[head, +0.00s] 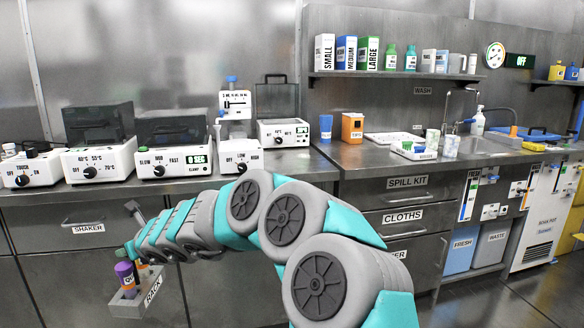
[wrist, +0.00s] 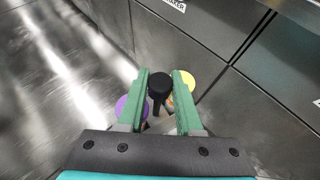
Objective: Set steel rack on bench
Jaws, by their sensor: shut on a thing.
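The grey steel rack (head: 128,307), labelled RACK, hangs from my gripper (head: 133,248) at the lower left of the head view, in front of the drawers and below the bench top. It carries a purple-capped container (head: 124,271) and an orange one partly hidden behind my gripper. In the wrist view my gripper (wrist: 160,88) is shut on a black-topped post, with a purple cap (wrist: 121,106) and a yellow cap (wrist: 188,78) on either side. Most of the rack is hidden there. The steel bench (head: 285,164) runs along the wall above the drawers.
Several white lab devices line the back of the left bench, including a timer unit (head: 172,162). A narrow bare strip lies in front of them.

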